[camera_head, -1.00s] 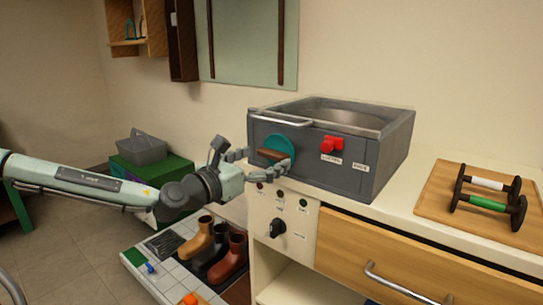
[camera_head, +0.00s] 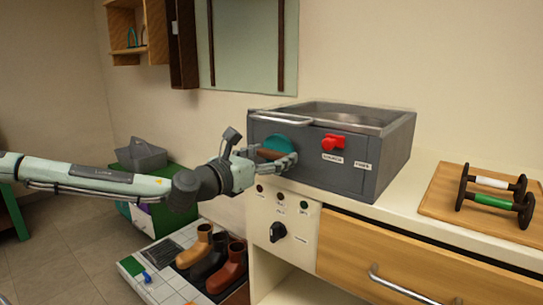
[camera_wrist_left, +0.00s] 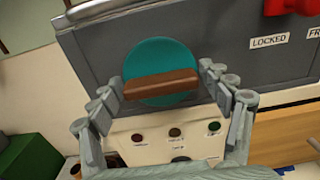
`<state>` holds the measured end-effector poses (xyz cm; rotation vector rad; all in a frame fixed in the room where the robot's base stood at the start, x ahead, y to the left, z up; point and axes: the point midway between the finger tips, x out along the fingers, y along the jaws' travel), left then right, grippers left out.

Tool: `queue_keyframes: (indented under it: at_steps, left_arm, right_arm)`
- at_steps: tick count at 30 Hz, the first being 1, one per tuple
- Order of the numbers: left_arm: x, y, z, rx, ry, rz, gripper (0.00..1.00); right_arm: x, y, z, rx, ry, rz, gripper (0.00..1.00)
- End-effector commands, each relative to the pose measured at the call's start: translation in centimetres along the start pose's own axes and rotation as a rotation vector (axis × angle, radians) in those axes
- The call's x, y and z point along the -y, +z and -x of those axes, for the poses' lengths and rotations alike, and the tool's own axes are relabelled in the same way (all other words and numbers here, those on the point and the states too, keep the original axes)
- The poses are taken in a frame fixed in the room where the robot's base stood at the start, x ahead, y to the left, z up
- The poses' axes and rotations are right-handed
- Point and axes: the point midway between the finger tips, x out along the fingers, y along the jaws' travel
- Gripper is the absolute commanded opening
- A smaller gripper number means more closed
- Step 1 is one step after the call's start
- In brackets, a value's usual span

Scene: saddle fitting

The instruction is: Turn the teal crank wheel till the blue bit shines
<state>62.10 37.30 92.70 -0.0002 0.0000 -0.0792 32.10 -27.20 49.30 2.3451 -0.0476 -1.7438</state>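The teal crank wheel (camera_head: 290,141) is on the front of a grey metal box, with a brown bar handle across it, nearly level in the left wrist view (camera_wrist_left: 160,84). My left gripper (camera_head: 276,157) is at the wheel. In the left wrist view its fingers (camera_wrist_left: 162,84) stand wide apart, one near each end of the bar; I cannot tell whether they touch it. The wheel (camera_wrist_left: 162,58) shows above and below the bar. I see no shining blue part. My right gripper is not in view.
A red knob (camera_head: 333,142) sits right of the wheel, beside labels including "LOCKED". Below are small round lamps and a black knob (camera_head: 278,231). A wooden board (camera_head: 440,204) with a dumbbell-like rack lies right.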

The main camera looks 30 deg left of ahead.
Motion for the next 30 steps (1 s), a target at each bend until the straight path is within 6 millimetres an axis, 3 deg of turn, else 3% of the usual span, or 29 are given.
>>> queue_keyframes:
  at_steps: [1,7,17,30]
  left_arm:
    - [0.0,0.0,0.0,0.0,0.0,0.0,0.67]
    - [0.0,0.0,0.0,0.0,0.0,0.0,0.45]
    - [0.0,-0.1,0.0,0.002,0.001,0.06,0.45]
    - [0.0,0.0,0.0,0.0,0.0,0.281,0.45]
  right_arm:
    - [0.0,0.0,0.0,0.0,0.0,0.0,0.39]
    - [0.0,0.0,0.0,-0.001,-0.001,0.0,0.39]
    - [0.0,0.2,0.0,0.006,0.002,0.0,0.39]
    - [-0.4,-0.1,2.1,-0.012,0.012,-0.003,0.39]
